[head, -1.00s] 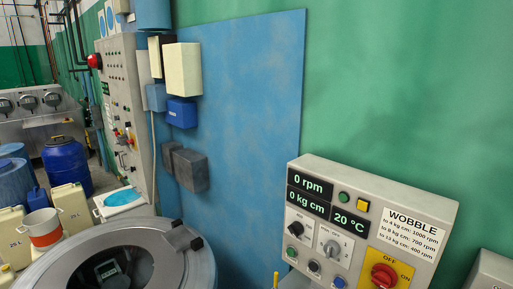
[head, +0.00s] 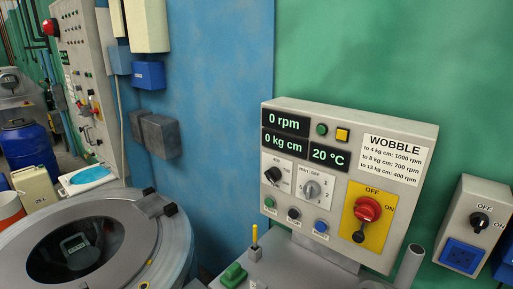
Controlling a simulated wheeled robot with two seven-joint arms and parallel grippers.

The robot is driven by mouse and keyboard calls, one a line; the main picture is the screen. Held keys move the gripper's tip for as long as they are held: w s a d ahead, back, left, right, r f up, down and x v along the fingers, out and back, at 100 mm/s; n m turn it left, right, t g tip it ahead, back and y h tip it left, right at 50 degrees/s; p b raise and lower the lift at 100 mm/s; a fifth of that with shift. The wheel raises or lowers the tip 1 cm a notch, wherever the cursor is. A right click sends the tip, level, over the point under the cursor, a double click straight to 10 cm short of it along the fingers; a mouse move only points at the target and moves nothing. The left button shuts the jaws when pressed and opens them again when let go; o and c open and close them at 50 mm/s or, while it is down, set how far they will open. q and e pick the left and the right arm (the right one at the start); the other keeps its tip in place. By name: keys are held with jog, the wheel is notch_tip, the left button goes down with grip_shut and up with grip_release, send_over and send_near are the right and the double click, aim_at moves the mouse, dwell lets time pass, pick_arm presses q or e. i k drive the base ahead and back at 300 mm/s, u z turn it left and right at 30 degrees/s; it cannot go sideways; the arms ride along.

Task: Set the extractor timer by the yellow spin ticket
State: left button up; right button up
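The extractor's control panel (head: 345,175) stands at the middle right in the head view. A small dial (head: 312,189) labelled MIN OFF, with numbers around it, sits on a white plate in the panel's middle; which mark its pointer meets is too small to tell for sure. A speed knob (head: 273,175) is to its left. The displays (head: 287,121) read 0 rpm, 0 kg cm and 20 °C. I cannot make out a yellow spin ticket. Neither of my grippers is in view.
A round steel drum (head: 105,250) with a dark opening is at lower left. A red switch (head: 367,209) on yellow is right of the dial. A small yellow rod (head: 254,236) and green block (head: 233,274) stand below the panel. A switch-and-socket box (head: 470,225) is at far right.

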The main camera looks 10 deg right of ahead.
aim_at(312, 189)
jog(key=z, duration=1.35)
jog(key=k, duration=1.4)
jog(key=u, duration=0.4)
jog(key=i, duration=0.95)
jog(key=z, duration=0.05)
